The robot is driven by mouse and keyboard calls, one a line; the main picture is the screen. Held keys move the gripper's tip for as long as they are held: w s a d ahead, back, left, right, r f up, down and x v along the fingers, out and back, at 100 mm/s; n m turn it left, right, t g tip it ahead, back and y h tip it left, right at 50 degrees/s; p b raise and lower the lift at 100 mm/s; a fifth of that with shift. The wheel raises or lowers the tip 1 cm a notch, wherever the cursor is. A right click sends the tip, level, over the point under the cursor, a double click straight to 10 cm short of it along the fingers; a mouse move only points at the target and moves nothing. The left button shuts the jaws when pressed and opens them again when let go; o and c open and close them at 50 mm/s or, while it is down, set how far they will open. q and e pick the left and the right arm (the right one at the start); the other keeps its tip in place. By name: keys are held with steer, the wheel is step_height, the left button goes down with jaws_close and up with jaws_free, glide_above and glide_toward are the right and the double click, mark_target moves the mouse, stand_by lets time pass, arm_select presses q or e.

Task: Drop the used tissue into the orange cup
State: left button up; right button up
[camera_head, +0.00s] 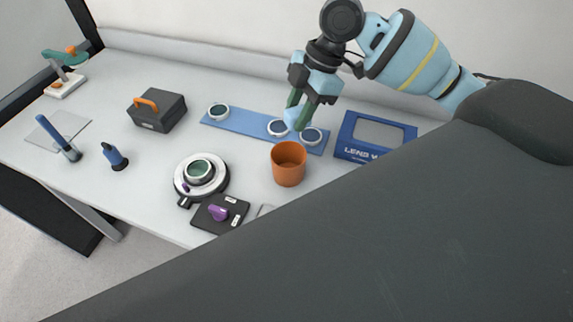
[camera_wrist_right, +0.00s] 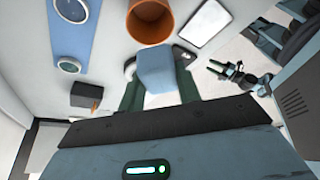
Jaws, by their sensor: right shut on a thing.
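The orange cup (camera_head: 289,164) stands upright on the bench in the head view, its mouth facing up. It also shows at the top of the right wrist view (camera_wrist_right: 150,20). My right gripper (camera_head: 302,112) is shut on the used tissue (camera_head: 293,119), a pale blue wad. In the head view they appear above and behind the cup, over the blue lens strip. In the right wrist view the tissue (camera_wrist_right: 158,76) sits between the green fingers, apart from the cup. My left gripper (camera_wrist_right: 222,70) seems to show small in the right wrist view; its jaws are unclear.
The blue strip (camera_head: 243,124) carries lenses behind the cup. A blue framed box (camera_head: 345,149) stands right of it. A round stage with a lens (camera_head: 210,193) and a black plate with a purple knob (camera_head: 235,214) lie left of the cup. A dark toolbox (camera_head: 165,117) stands farther left.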

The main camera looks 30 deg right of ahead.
steer(key=shift+f, duration=0.75)
arm_select(q)
steer(key=shift+s+d+f+g+b, duration=0.15)
steer(key=shift+s+f+b, duration=0.15)
steer(key=shift+s+f, duration=0.2)
steer(key=shift+s+d+f+g+b, duration=0.1)
steer(key=shift+s+f+g+b, duration=0.05)
steer(key=shift+s+f+b, duration=0.25)
arm_select(e)
step_height(320, 180, down, 4)
steer(key=shift+f, duration=0.25)
arm_select(q)
steer(key=shift+w+r, duration=0.1)
steer(key=shift+w, duration=0.05)
arm_select(e)
steer(key=o, duration=1)
steer(key=shift+o, duration=0.4)
arm_select(q)
steer(key=shift+a, duration=0.1)
arm_select(e)
steer(key=shift+r, duration=0.15)
